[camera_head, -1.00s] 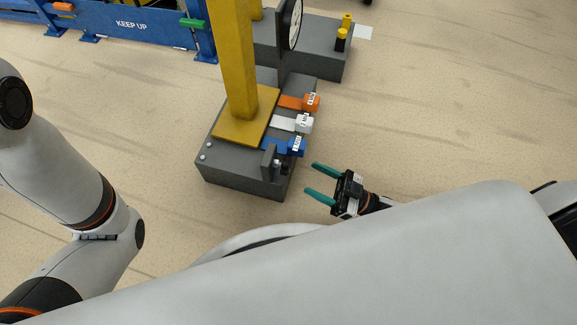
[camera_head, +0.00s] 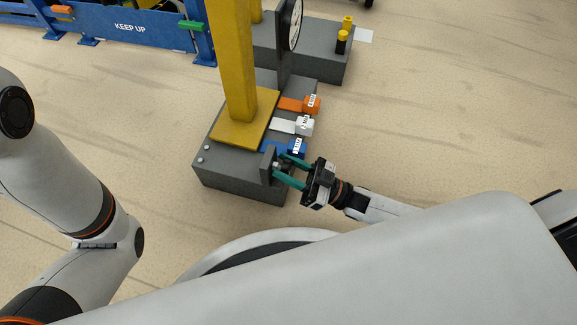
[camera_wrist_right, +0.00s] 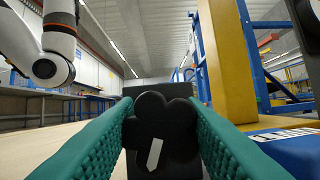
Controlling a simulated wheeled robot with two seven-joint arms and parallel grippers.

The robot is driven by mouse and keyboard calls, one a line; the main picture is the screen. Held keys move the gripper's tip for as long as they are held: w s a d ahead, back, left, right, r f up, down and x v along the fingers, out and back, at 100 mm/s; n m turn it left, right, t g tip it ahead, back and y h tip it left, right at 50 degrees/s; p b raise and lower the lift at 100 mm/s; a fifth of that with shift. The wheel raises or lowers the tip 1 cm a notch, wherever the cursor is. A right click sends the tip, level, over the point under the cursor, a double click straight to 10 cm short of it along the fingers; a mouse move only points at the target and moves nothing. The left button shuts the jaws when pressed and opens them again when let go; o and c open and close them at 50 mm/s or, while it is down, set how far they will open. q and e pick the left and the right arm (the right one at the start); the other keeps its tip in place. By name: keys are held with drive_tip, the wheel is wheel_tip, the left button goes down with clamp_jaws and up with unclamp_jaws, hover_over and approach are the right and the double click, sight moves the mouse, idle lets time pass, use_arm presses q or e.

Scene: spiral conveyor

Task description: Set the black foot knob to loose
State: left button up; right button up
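The black foot knob (camera_wrist_right: 160,125) is a dark lobed knob with a small slanted white mark on its face, seen close up in the wrist view. It sits at the near end of the grey base (camera_head: 235,188), by a dark upright plate (camera_head: 267,163). My right gripper (camera_head: 278,164) has its two green fingers around the knob, one at each side. The gap between them is about the knob's width, and they look closed against its edges. In the head view the fingers mostly hide the knob. No loose or tight label is readable. My left gripper is out of view.
Blue (camera_head: 297,147), white (camera_head: 304,126) and orange (camera_head: 311,104) labelled pieces stick out of the base beside the yellow post (camera_head: 232,60). The floor to the right is clear.

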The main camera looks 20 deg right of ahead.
drive_tip(key=c, duration=0.4)
drive_tip(key=shift+n, duration=0.3)
